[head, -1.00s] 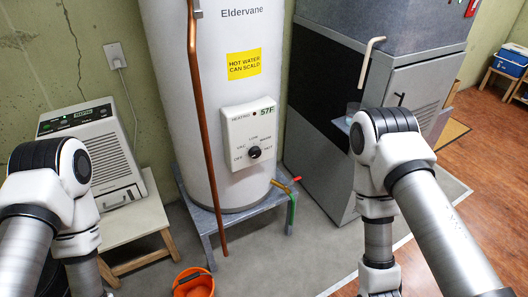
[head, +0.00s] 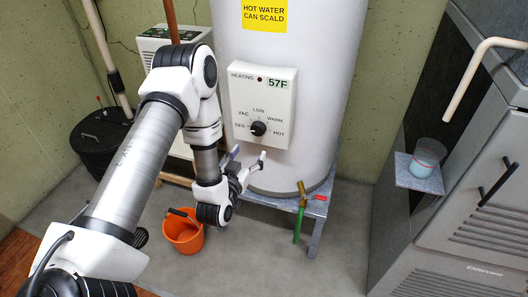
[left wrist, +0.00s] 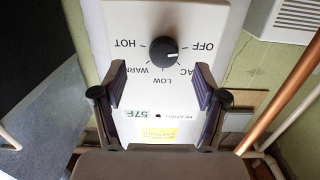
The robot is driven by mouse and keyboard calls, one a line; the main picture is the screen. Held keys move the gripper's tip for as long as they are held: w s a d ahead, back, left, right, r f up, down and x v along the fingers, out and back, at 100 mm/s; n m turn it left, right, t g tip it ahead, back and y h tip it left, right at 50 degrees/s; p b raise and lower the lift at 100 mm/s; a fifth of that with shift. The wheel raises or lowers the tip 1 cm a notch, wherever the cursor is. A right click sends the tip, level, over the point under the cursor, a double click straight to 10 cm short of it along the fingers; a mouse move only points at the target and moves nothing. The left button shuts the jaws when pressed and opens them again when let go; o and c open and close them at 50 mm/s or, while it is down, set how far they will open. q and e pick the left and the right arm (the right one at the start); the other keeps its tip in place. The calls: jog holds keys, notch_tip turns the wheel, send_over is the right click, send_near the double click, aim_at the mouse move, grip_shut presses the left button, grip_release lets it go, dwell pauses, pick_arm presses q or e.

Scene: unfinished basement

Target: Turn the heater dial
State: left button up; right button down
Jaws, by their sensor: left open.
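The black heater dial (head: 258,129) sits on a white control panel (head: 276,84) on the tall white tank (head: 335,100). Its display reads 57F. In the left wrist view, turned upside down, the dial (left wrist: 163,51) shows a white mark pointing toward OFF. The labels OFF, VAC, LOW, WARM and HOT surround it. My left gripper (head: 247,160) is open and empty, just below and in front of the panel. In the left wrist view its two purple-padded fingers (left wrist: 160,85) stand apart, with the dial beyond their tips, not touching. My right gripper is not in view.
A copper pipe (head: 171,18) runs behind my left arm. An orange bucket (head: 182,236) stands on the floor below. A valve with a green hose (head: 299,215) is at the tank's base. A grey cabinet (head: 470,190) with a small shelf and cup stands right.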

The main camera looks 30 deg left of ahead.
aim_at(257, 131)
pick_arm(q)
jog(key=shift+t+y, duration=0.3)
jog(key=x, duration=0.2)
jog(key=r+x, duration=0.1)
jog(key=x, duration=0.2)
jog(key=p+x, duration=0.1)
jog(key=x, duration=0.2)
jog(key=shift+s+a+r, duration=0.1)
jog(key=shift+r, duration=0.1)
jog(key=shift+a, duration=0.1)
jog(key=shift+s, duration=0.1)
jog(key=c, duration=1.1)
